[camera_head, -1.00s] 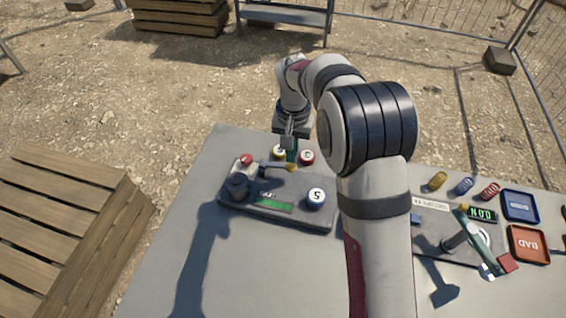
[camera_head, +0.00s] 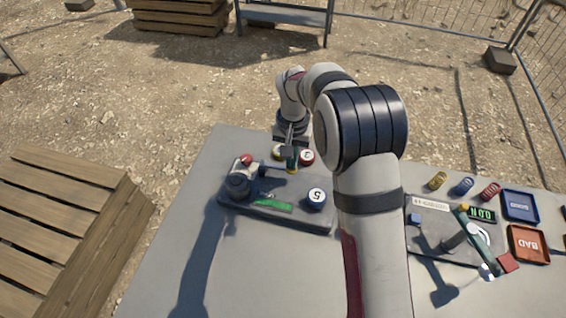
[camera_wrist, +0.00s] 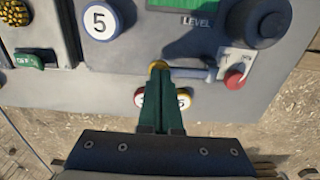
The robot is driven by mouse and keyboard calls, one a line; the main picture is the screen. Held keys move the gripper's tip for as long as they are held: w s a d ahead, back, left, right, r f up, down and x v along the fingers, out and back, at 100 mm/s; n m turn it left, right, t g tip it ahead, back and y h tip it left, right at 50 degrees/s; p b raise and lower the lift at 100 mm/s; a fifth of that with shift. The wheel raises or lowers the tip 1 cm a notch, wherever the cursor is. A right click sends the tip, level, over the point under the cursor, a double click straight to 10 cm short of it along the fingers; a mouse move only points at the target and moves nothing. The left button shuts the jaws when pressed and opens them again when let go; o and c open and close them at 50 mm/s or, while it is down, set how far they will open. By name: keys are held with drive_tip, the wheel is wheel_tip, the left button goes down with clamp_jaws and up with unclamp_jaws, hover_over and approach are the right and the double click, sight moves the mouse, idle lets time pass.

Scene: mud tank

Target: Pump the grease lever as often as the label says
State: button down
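The grease lever is a grey bar with a yellow tip (camera_head: 291,170). It also shows in the wrist view as a bar (camera_wrist: 190,72) running left from its pivot. My gripper (camera_head: 291,163) points down at the yellow tip, and its green fingers lie close together. In the wrist view the fingertips (camera_wrist: 160,72) are right at the yellow tip, which shows just beyond them; I cannot tell whether they touch. A blue-ringed cap marked 5 (camera_head: 316,197) stands on the grey panel (camera_head: 290,216). A green LEVEL display (camera_head: 272,206) is beside it.
A red knob (camera_wrist: 234,79) on a white plate and a dark cylinder (camera_wrist: 258,20) stand near the pivot. Red-ringed (camera_head: 306,156) and yellow-ringed caps stand close to my fingers. A second panel with springs and trays, including a blue tray (camera_head: 521,205), is at right.

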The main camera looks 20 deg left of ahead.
drive_tip(key=shift+f, duration=0.95)
idle(0.4)
drive_tip(key=shift+r, duration=1.65)
